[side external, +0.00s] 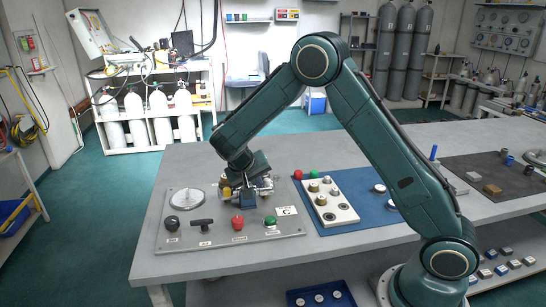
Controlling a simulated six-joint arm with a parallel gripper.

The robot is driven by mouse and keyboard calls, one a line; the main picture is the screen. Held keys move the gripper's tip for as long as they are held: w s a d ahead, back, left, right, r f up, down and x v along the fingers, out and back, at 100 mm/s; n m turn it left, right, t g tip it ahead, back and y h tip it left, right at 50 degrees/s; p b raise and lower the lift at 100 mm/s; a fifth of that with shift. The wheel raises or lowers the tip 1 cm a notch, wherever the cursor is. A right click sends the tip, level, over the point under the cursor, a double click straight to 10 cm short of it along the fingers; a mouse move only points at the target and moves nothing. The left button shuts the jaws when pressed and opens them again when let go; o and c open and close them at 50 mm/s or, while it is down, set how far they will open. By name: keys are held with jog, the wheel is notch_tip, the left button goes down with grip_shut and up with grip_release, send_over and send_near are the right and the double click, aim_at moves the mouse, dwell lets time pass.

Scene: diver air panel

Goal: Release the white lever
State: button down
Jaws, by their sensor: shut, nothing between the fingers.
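My gripper (250,189) is low over the back of the grey control panel (208,246), at the end of my dark green arm. Its fingers are shut and empty. I cannot make out a white lever; my gripper and wrist cover part of the panel's back. The panel carries a white round dial (187,199), a black knob (171,222), a black T-handle (202,223), a red knob (237,222) and a green knob (270,220). A small yellow part (227,191) shows just left of my gripper. I cannot tell whether my gripper touches anything.
A card marked C (287,211) lies on the panel's right side. Right of it, a blue mat (352,222) holds a pale block (341,213) with several fittings. A dark mat (492,172) with small parts lies farther right. The table's front left strip is clear.

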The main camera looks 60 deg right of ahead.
aim_at(269, 184)
jog(key=shift+s+d+n+t, duration=0.2)
jog(key=shift+s+n+t, duration=0.25)
jog(key=shift+n, duration=0.15)
dwell(0.5)
jog(key=shift+s+d+n+t, duration=0.25)
jog(key=shift+s+n, duration=0.15)
jog(key=shift+n, duration=0.2)
jog(key=shift+s+d+n+t+y, duration=0.5)
jog(key=shift+s+n+t+y, duration=0.25)
jog(key=shift+n, duration=0.45)
jog(key=shift+s+d+n+t+y, duration=0.4)
jog(key=shift+d+n+t, duration=0.2)
jog(key=shift+n, duration=0.6)
jog(key=shift+s+d+n+t+y, duration=0.25)
jog(key=shift+d+n, duration=0.15)
jog(key=shift+n, duration=0.15)
jog(key=shift+s+d+n+t+y, duration=0.1)
jog(key=shift+d+n+t+y, duration=0.1)
jog(key=shift+d+n, duration=0.25)
jog(key=shift+w+a, duration=0.15)
jog(key=shift+w, duration=0.05)
jog(key=shift+w+a, duration=0.2)
jog(key=shift+w, duration=0.35)
jog(key=shift+a, duration=0.15)
